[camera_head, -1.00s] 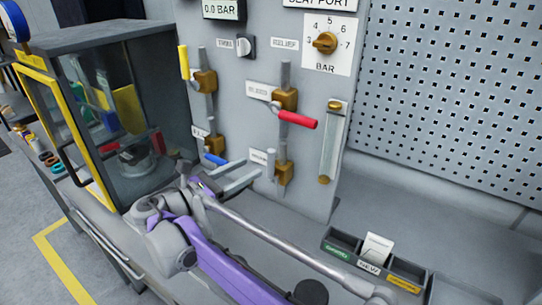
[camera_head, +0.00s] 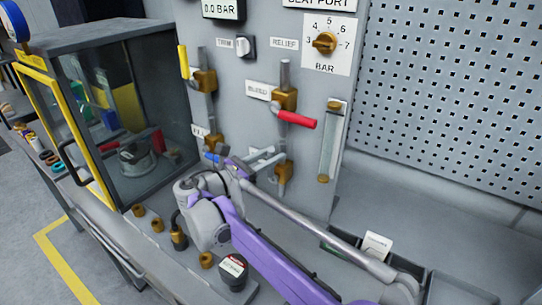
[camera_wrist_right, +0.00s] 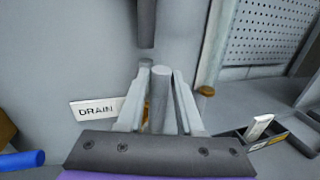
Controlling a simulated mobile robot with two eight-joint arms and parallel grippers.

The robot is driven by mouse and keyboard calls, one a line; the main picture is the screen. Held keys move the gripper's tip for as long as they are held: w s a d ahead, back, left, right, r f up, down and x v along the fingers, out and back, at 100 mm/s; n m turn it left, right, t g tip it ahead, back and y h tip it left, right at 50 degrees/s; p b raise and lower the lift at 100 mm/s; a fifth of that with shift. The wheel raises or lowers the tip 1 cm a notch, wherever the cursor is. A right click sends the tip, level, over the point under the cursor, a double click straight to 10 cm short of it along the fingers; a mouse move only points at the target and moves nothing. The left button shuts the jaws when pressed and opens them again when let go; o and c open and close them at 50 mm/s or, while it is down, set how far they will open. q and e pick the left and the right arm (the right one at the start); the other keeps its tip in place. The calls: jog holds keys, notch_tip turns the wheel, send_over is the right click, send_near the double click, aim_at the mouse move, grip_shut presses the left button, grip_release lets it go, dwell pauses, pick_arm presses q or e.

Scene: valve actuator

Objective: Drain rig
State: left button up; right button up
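The rig is an upright grey panel (camera_head: 232,100) with several pipe valves. My right gripper (camera_head: 265,158) is at the lower middle of the panel, by the lowest brass valve (camera_head: 284,172). In the right wrist view its fingers (camera_wrist_right: 163,100) stand on either side of a grey cylindrical handle (camera_wrist_right: 159,98). Narrow gaps show beside the handle lower down, so the fingers look open around it; contact at the tips is unclear. A DRAIN label (camera_wrist_right: 94,109) is just left of the fingers. My left gripper is not in view.
A red handle (camera_head: 297,119) sits above the gripper, a blue handle (camera_head: 212,157) to its left and a yellow handle (camera_head: 183,62) at upper left. The display (camera_head: 223,9) reads 0.0 BAR. A glass cabinet (camera_head: 120,110) stands left; a divided tray (camera_head: 430,282) lies right.

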grip_shut()
dwell(1.1)
